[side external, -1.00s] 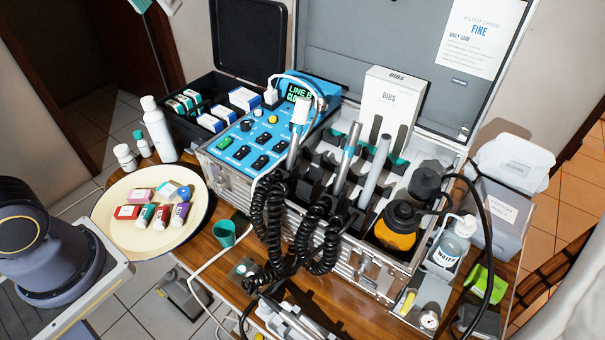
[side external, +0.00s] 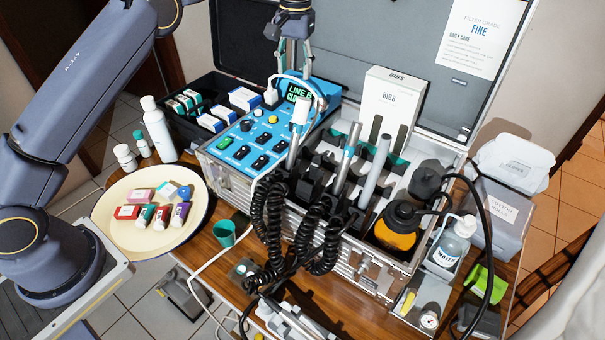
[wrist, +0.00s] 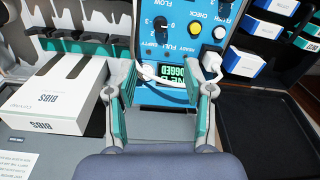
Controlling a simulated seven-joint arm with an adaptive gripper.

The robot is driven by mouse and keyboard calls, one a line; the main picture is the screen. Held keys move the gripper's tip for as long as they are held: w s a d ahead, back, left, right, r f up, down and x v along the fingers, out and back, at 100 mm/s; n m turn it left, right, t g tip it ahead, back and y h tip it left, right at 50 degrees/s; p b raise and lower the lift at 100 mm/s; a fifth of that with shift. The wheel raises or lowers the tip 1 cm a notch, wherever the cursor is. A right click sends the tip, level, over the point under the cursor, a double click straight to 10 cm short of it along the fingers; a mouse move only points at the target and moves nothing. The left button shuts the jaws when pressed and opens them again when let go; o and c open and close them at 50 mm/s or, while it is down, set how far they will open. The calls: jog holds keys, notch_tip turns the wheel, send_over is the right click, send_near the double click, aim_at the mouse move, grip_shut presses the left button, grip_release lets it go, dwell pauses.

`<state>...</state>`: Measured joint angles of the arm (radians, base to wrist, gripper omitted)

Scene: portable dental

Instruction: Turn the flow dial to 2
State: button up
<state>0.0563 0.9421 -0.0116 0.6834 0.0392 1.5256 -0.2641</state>
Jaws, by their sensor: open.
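The flow dial (wrist: 163,25) is a round black knob with a white pointer and numbers around it, on the blue control panel (side external: 235,135). The wrist view shows the dial upside down, beyond my fingertips. I cannot tell its exact setting. My gripper (side external: 292,70) is above the back of the panel, near the lit display (side external: 297,94). In the wrist view my gripper (wrist: 168,82) is open and empty. Its fingers frame the display, and the dial is clear of them.
A white cable (wrist: 182,80) crosses between my fingers. A bibs box (side external: 392,108) stands right of the panel. Handpieces with coiled black hoses (side external: 275,225) are in front. The open lid (side external: 350,65) rises behind. A yellow button (wrist: 219,33) and a white one sit beside the dial.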

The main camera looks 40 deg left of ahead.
jog(key=f, duration=1.5)
jog(key=shift+a+f, duration=0.25)
jog(key=shift+f, duration=0.1)
jog(key=shift+c, duration=0.2)
grip_shut()
